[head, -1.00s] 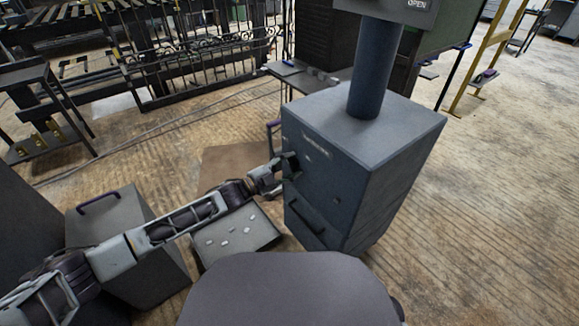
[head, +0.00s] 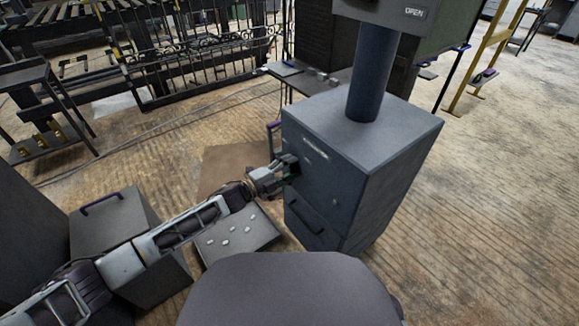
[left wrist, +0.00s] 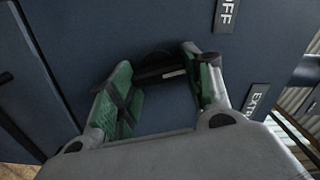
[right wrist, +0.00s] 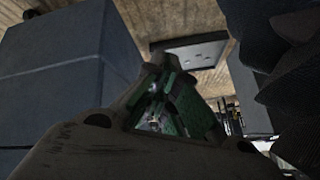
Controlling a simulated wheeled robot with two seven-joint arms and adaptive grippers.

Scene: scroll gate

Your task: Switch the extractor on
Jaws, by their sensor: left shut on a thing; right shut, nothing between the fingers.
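The extractor is a dark blue-grey cabinet (head: 375,150) with a thick pipe on top. In the left wrist view, its front panel (left wrist: 100,25) carries a dark rotary switch (left wrist: 158,66) with a bar-shaped grip, and an "OFF" label (left wrist: 227,14) above right of it. A label starting "EXTR" (left wrist: 257,102) is further right. My left gripper (head: 288,166) is at the panel; its green-padded fingers (left wrist: 165,82) are on either side of the switch's bar, shut on it. My right gripper (right wrist: 163,75) is shut and empty, away from the switch.
A low grey box with light pieces on top (head: 240,238) is below my left forearm. A grey case with a purple handle (head: 110,215) stands at the left. An "OPEN" sign (head: 415,13) is above the pipe.

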